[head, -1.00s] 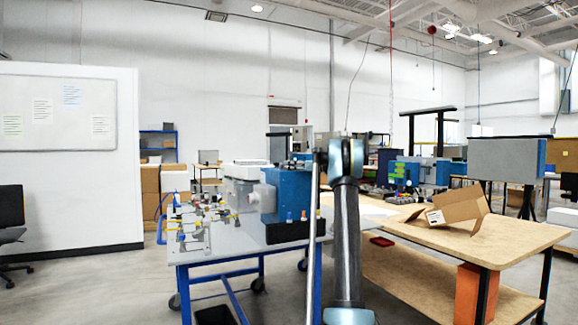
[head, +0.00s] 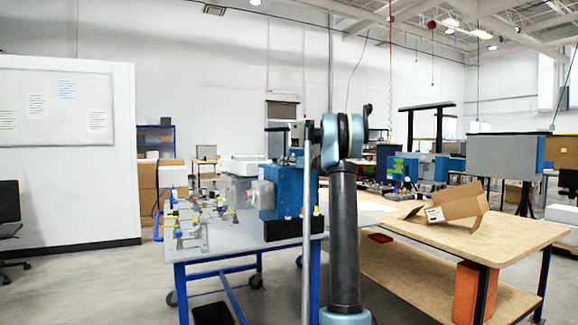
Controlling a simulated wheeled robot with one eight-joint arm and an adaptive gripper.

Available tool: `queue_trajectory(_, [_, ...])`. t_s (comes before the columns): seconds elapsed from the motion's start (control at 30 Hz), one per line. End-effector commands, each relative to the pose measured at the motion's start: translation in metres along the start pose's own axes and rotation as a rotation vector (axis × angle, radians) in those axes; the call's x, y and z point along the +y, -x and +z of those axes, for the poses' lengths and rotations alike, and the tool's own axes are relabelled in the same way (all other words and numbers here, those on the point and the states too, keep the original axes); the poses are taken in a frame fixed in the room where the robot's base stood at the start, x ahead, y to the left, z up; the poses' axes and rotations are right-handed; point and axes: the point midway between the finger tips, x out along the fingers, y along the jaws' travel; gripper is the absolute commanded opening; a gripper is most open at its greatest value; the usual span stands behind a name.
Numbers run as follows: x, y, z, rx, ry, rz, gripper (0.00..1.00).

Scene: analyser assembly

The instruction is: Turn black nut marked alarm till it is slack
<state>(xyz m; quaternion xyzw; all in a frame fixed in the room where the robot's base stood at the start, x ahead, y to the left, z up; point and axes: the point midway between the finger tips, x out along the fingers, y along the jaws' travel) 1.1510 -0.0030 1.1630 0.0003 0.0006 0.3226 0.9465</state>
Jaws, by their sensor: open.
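The analyser assembly stands on a table (head: 250,249) left of centre in the head view. It has a blue box (head: 290,190) with a dark lower edge, a grey housing (head: 240,190) and a cluster of metal fittings and tubing (head: 197,218) with small coloured parts. I cannot make out the black nut marked alarm or any label at this size. My arm rises in front of the assembly's right side and hides part of it. My gripper cannot be made out; the arm's far end is folded behind its upper joint.
A whiteboard wall (head: 65,180) is at the left. The floor left of the assembly's table is clear.

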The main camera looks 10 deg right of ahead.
Motion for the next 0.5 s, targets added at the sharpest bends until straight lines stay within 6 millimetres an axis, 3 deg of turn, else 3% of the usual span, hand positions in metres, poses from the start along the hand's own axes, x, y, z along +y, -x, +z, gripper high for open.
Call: queue_trajectory(0.5, [0.0027, 0.0015, 0.0003, 0.001, 0.000, -0.361, 0.50])
